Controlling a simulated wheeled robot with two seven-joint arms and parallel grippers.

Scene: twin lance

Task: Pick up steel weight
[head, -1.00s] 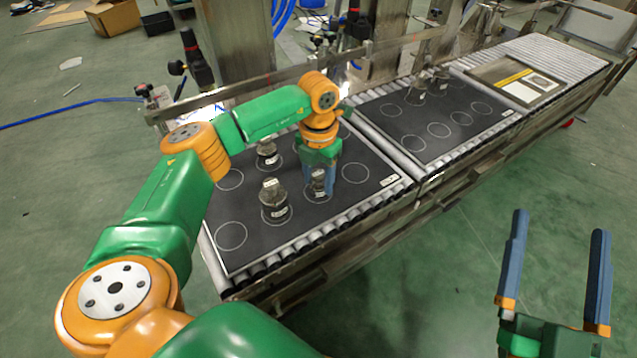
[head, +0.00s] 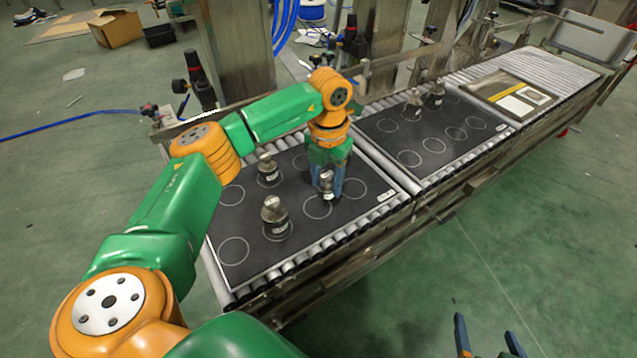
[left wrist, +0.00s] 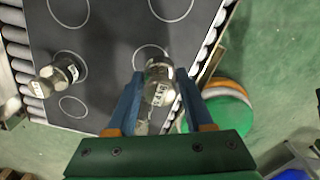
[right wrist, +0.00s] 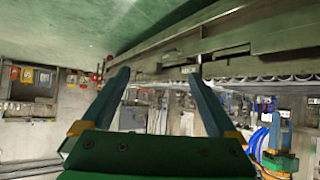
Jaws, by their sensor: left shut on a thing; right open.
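My left gripper (head: 327,192) is shut on a steel weight (head: 326,181), a small grey metal cylinder with a pale label. In the left wrist view the held weight (left wrist: 159,82) sits between the two blue fingers, near a white ring on the dark mat. In the head view it appears raised a little above its ring. Two other steel weights stand upright on the near mat, a front one (head: 274,216) and a back one (head: 268,169). My right gripper (head: 487,330) is open and empty, low at the right, away from the conveyor.
The near black mat (head: 232,270) with white rings lies on the roller conveyor. The far mat (head: 425,160) carries two more weights (head: 413,103) (head: 436,96) at its back edge. A framed panel (head: 508,92) lies beyond it. Several far-mat rings are empty.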

